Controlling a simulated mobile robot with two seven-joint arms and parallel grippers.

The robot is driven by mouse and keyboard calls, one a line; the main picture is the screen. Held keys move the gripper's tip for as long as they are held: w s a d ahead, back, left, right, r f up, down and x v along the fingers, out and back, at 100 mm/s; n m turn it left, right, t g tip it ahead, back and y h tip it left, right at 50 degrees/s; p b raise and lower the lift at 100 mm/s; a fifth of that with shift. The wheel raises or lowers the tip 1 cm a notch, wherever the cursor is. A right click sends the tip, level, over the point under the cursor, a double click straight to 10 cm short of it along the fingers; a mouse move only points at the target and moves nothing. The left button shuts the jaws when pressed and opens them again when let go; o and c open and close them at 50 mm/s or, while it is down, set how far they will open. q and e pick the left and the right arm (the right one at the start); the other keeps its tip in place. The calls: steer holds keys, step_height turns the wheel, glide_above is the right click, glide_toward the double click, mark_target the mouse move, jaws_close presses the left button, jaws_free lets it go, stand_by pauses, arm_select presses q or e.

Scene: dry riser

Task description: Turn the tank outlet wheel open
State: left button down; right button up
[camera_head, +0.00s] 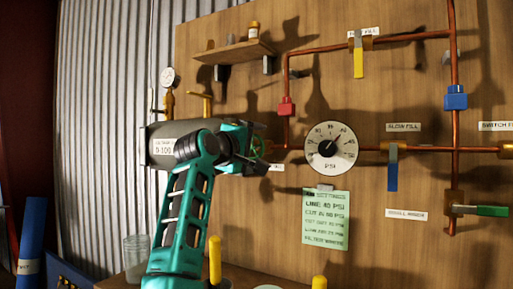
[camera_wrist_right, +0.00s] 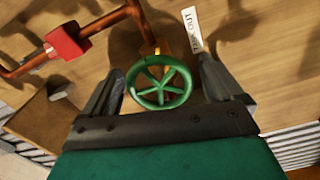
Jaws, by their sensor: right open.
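The tank outlet wheel is a small green spoked handwheel (camera_head: 261,146) at the right end of the grey tank (camera_head: 160,150) in the head view, partly hidden by my right gripper (camera_head: 250,147). In the right wrist view the green wheel (camera_wrist_right: 159,82) shows whole, between the two dark fingers of my right gripper (camera_wrist_right: 160,88). The fingers are open, one on each side of the rim, and a gap shows at each side. A label (camera_wrist_right: 191,30) beside the wheel is only partly readable. My left gripper does not show.
Copper pipe runs from the wheel along the wooden board, past a red fitting (camera_head: 286,106) and a PSI gauge (camera_head: 331,147). A green note (camera_head: 326,218) hangs below the gauge. A shelf (camera_head: 235,52) is above. A glass jar (camera_head: 136,258) and yellow posts (camera_head: 215,259) stand low in front.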

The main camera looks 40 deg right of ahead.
steer(key=shift+x, duration=0.85)
steer(key=c, duration=1)
steer(key=shift+n, duration=0.3)
steer(key=n, duration=0.3)
steer(key=shift+p, duration=0.3)
steer(key=shift+n, duration=1.6)
